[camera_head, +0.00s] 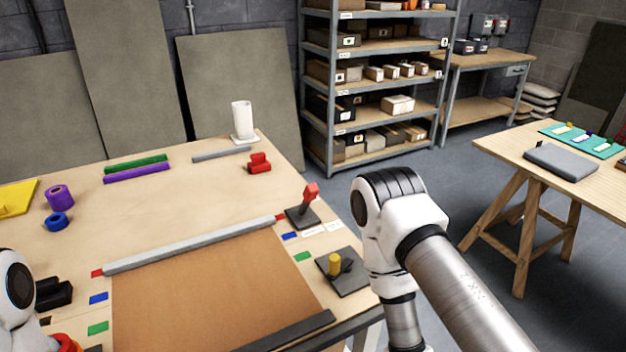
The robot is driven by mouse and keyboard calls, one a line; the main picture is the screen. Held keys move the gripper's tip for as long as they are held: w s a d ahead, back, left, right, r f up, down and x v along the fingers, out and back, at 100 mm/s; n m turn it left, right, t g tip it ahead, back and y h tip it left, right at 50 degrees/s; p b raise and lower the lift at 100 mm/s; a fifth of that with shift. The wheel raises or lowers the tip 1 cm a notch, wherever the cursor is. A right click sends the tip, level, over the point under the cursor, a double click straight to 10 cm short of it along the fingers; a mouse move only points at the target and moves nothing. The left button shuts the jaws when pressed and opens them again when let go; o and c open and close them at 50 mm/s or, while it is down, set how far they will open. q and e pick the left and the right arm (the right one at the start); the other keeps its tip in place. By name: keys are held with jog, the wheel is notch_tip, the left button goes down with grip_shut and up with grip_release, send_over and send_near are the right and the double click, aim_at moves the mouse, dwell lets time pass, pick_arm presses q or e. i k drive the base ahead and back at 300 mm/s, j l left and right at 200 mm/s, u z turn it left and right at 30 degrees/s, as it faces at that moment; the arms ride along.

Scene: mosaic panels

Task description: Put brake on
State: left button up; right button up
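A red-handled lever (309,193) stands on a dark base plate at the right side of the wooden table; its handle leans slightly right. Nearer, a second dark plate carries a yellow knob (334,264) with a dark part beside it. I cannot tell for certain which of the two is the brake.
A grey bar (190,247) lies across the brown sheet (215,295). Blue, green and red markers line the sheet's sides. Purple and blue rolls (58,197), coloured strips, a red block (259,163) and a white cylinder (242,119) stand farther back. A second table (490,148) stands right.

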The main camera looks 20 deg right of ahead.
aim_at(310, 193)
jog(key=i+l+u, duration=0.15)
jog(key=l+u, duration=0.2)
jog(key=l, duration=0.9)
jog(key=l+u, duration=0.4)
jog(key=l, duration=0.9)
